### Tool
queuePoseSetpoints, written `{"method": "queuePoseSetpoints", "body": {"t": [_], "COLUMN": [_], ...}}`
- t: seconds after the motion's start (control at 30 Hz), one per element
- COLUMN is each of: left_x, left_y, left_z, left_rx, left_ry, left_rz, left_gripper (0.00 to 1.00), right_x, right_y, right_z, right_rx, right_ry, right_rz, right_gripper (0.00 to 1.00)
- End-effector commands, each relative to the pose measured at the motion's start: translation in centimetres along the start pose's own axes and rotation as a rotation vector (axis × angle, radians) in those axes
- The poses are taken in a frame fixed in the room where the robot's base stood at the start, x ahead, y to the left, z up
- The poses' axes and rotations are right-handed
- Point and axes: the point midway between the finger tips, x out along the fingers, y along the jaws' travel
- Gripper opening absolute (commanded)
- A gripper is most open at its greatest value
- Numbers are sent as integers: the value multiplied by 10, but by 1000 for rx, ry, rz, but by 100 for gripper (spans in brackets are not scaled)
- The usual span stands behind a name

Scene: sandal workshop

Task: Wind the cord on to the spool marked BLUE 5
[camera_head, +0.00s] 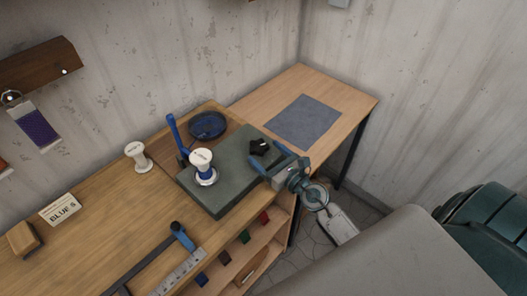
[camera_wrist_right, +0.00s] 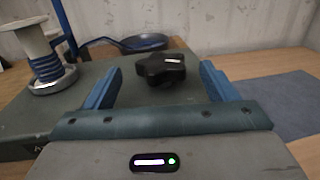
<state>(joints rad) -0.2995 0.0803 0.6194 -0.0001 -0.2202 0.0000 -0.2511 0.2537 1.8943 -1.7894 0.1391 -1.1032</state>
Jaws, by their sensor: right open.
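A white spool with some blue cord around its core (camera_head: 202,168) stands upright on the grey-green winder base (camera_head: 222,196). It also shows at the left of the right wrist view (camera_wrist_right: 42,45). A black lobed knob (camera_head: 259,147) sits at the base's right end. My right gripper (camera_head: 264,152) is open, its blue fingers on either side of the knob (camera_wrist_right: 161,69) with gaps, not touching it. A dark dish with blue cord (camera_head: 207,125) lies behind the base. A card reading BLUE 5 (camera_head: 60,208) lies at left. My left gripper is out of view.
Another white spool (camera_head: 137,156) stands left of the winder. A blue lever (camera_head: 175,135) rises behind the mounted spool. A grey mat (camera_head: 306,122) lies on the right-hand table.

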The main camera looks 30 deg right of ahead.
Motion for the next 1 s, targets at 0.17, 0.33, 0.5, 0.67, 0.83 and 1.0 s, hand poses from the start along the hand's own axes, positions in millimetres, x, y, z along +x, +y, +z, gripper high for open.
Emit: {"method": "queuePoseSetpoints", "body": {"t": [0.17,0.33,0.5,0.67,0.83,1.0], "left_x": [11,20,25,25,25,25], "left_y": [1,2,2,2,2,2], "left_z": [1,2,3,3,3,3], "left_rx": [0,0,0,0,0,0], "left_ry": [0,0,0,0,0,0], "left_rz": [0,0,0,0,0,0], "left_gripper": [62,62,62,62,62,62], "right_x": [-37,-65,-80,-85,-85,-84], "right_y": [1,0,0,0,0,0], "right_z": [-4,-4,-2,0,0,0], "right_rx": [-1,-2,0,1,1,1], "right_ry": [3,2,0,0,0,0], "right_rz": [3,2,0,1,0,0], "right_gripper": [79,79,79,79,79,79]}}
